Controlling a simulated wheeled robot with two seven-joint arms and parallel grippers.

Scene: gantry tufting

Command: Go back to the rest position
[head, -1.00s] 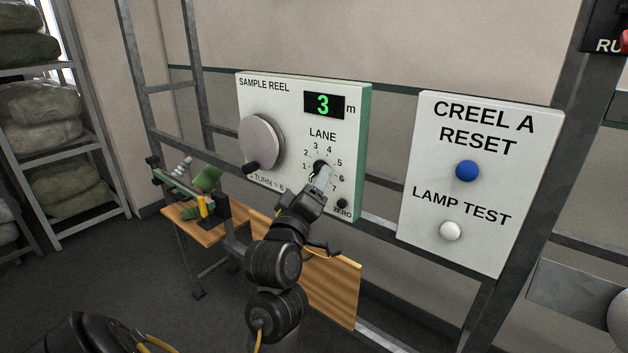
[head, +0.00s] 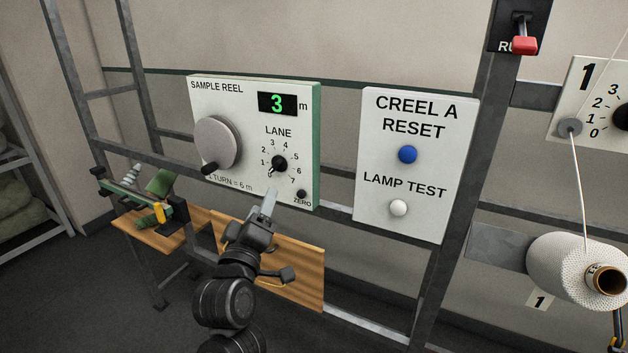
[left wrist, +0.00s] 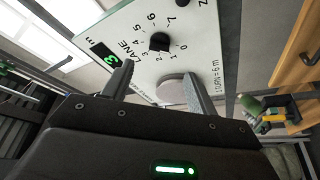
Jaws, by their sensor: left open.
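My left gripper (head: 268,203) is in front of the lower part of the sample reel panel (head: 235,88). Its jaws are open and empty, below the black lane knob (head: 279,163) and apart from it. In the left wrist view the two spread fingers (left wrist: 158,88) show with nothing between them, and the lane knob (left wrist: 160,42) lies beyond them. The knob's pointer seems turned to the lower left, near 0. The green display (head: 277,103) reads 3 m. My right gripper is not in view.
A grey crank disc (head: 215,142) is on the same panel. The creel reset panel (head: 370,205), with blue and white buttons, stands to the right. A white yarn cone (head: 560,262) sticks out further right. A wooden bench (head: 150,232) stands low at the left.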

